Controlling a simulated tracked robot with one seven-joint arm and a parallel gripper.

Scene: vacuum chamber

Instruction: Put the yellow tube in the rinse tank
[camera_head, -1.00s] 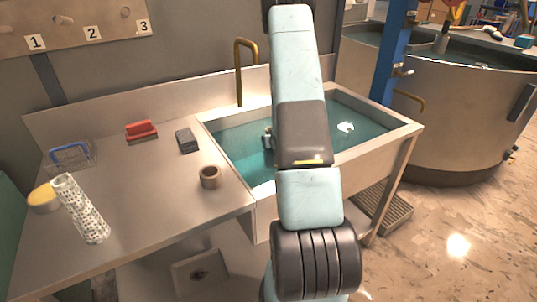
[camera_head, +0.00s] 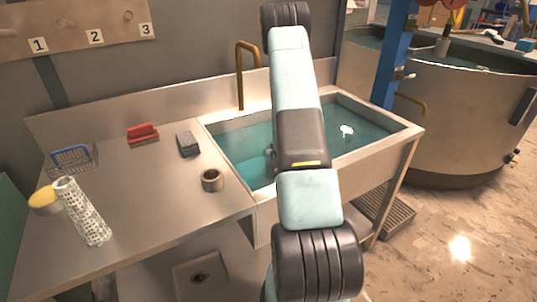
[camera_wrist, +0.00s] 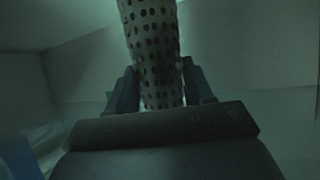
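In the wrist view a perforated tube (camera_wrist: 155,45) stands between the two fingers of my gripper (camera_wrist: 160,75), which are close against both its sides. That view is dim and green-tinted, so the tube's colour is uncertain. In the head view my arm crosses the rinse tank (camera_head: 228,118), a steel basin of teal water, and hides most of my gripper and the held tube. A small grey part shows in the water at the arm's left edge. Another perforated tube (camera_head: 82,212), white, stands tilted-looking on the bench at left.
The bench (camera_head: 150,210) holds a yellow-topped round item (camera_head: 44,200), a blue-handled wire basket (camera_head: 72,158), a red brush (camera_head: 143,132), a grey block (camera_head: 188,144) and a brown ring (camera_head: 212,180). A brass tap (camera_head: 240,75) rises behind the tank. A large round vat (camera_head: 460,120) stands right.

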